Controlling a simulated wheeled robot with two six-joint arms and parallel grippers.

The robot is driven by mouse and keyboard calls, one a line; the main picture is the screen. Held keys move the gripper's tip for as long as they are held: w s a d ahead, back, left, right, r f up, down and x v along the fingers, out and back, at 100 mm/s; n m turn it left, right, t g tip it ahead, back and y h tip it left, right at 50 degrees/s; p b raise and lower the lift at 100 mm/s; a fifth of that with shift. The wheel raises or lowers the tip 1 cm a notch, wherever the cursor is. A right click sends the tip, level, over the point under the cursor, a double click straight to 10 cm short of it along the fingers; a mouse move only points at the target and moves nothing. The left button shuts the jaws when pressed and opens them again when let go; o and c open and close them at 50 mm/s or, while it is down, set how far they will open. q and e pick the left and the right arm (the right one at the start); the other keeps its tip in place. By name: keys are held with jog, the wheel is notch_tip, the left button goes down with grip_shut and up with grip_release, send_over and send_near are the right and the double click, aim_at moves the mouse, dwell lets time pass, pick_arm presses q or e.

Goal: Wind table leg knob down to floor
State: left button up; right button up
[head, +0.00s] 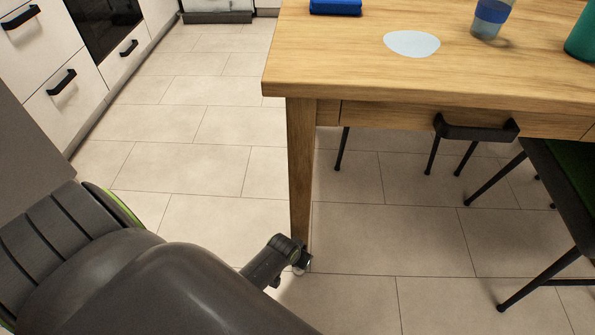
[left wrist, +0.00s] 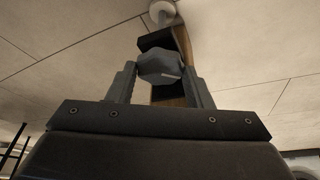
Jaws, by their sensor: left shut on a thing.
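The wooden table leg (head: 301,165) stands upright at the near left corner of the table. My left gripper (head: 298,259) is low at the bottom of this leg, close to the floor. In the left wrist view, my left gripper (left wrist: 160,80) is shut on a grey faceted knob (left wrist: 160,65), with one finger on each side. A pale round foot (left wrist: 162,11) shows beyond the knob, and a strip of the leg shows behind it. I cannot tell whether the foot touches the floor. In the head view my gripper mostly hides the knob. My right gripper is not in view.
A drawer handle (head: 476,129) juts out. A dark chair (head: 565,185) stands at right. The tiled floor left of the leg is clear.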

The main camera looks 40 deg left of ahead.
pick_arm(q)
jog(key=o, duration=1)
